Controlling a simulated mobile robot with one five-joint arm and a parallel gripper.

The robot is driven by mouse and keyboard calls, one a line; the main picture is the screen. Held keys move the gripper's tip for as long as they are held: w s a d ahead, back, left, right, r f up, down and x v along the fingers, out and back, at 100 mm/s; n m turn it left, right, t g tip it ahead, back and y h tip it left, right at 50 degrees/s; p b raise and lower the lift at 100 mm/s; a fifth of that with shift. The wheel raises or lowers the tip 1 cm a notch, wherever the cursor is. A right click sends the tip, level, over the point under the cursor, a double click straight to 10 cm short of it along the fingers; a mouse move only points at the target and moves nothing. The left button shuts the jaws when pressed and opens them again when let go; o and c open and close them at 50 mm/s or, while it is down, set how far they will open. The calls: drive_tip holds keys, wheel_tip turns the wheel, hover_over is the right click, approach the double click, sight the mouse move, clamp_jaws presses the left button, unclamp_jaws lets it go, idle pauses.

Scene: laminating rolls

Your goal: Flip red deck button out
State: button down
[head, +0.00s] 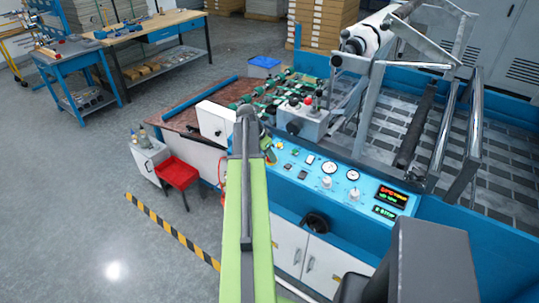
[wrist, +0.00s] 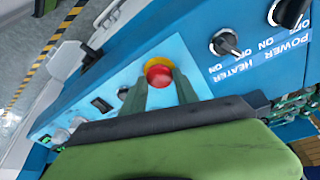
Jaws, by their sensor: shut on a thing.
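The red deck button (wrist: 158,72) with its yellow collar (wrist: 154,60) shows in the wrist view, on a light blue plate of the blue deck (wrist: 207,76). The fingers of my gripper (wrist: 159,80) reach up to it from below in the picture, one on each side, and are shut on it. How deep the fingers sit around the button cannot be told. In the head view my green arm reaches over the control deck (head: 345,190), and its end hides the button there.
Switches marked POWER and HEATER (wrist: 228,42) sit beside the button. Gauges (head: 329,167) and a lit display (head: 390,197) are to the right. A grey box with knobs (head: 303,120) stands behind. A red stool (head: 177,173) is left; floor there is open.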

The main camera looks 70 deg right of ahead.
drive_tip(key=shift+a+r+p, duration=0.15)
drive_tip(key=shift+r+p, duration=0.6)
drive_tip(key=shift+p, duration=0.05)
drive_tip(key=shift+f, duration=0.15)
drive_tip(key=c, duration=0.9)
unclamp_jaws()
drive_tip(key=p+v, duration=1.5)
drive_tip(key=v, duration=0.2)
drive_tip(key=shift+w+r+p, duration=0.15)
drive_tip(key=shift+r+p, duration=0.1)
drive_tip(key=shift+p, duration=0.15)
